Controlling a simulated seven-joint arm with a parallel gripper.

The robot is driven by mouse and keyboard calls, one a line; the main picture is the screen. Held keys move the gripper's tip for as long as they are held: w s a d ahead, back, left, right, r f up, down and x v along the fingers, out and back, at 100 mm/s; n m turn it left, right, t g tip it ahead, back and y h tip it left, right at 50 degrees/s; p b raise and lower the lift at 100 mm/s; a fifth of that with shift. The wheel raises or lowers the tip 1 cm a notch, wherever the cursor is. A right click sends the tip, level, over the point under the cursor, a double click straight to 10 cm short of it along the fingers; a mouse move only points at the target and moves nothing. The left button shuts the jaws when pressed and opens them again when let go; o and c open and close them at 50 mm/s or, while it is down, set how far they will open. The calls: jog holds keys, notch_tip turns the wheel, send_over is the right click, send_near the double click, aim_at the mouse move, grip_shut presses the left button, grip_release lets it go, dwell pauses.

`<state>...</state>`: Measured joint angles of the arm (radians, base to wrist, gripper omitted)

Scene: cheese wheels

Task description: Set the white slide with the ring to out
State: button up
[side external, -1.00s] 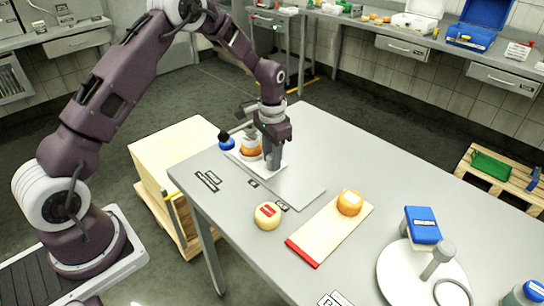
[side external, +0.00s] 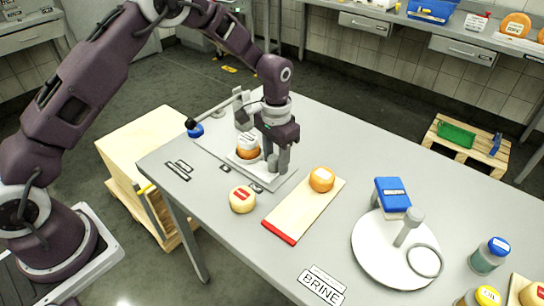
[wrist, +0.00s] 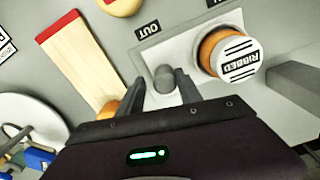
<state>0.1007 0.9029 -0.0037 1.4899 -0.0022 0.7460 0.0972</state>
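The white slide (side external: 240,160) lies on a grey plate on the table. It carries an orange cheese (side external: 249,152) with a white top, which reads RIBBED in the wrist view (wrist: 238,58). A grey upright knob (wrist: 164,78) stands on the slide beside the cheese. An OUT label (wrist: 148,29) lies beside the slide, near the knob end. The ring around the cheese is hard to make out.
A cheese with a red label (side external: 242,199) and a red-ended board (side external: 290,218) with an orange cheese (side external: 321,180) stand in front. A white round plate (side external: 375,255) with a blue block (side external: 391,192) is at right. A black-knobbed lever (side external: 190,123) is behind left.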

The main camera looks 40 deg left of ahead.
jog(key=shift+o, duration=0.9)
jog(key=shift+a, duration=0.1)
notch_tip(320, 180, up, 8)
jog(key=shift+f, duration=0.25)
jog(key=s+a+r+n+t, duration=0.1)
jog(key=s+a+r+t, duration=0.2)
jog(key=s+r, duration=1.1)
jog(key=s+a+r+t, duration=0.1)
jog(key=s, duration=0.7)
jog(key=s+r+n+t, duration=0.1)
jog(key=s+r, duration=0.1)
jog(key=s, duration=0.7)
jog(key=shift+s+a+r+t, duration=0.15)
jog(key=shift+s+a+t, duration=0.05)
jog(key=shift+a+t, duration=0.15)
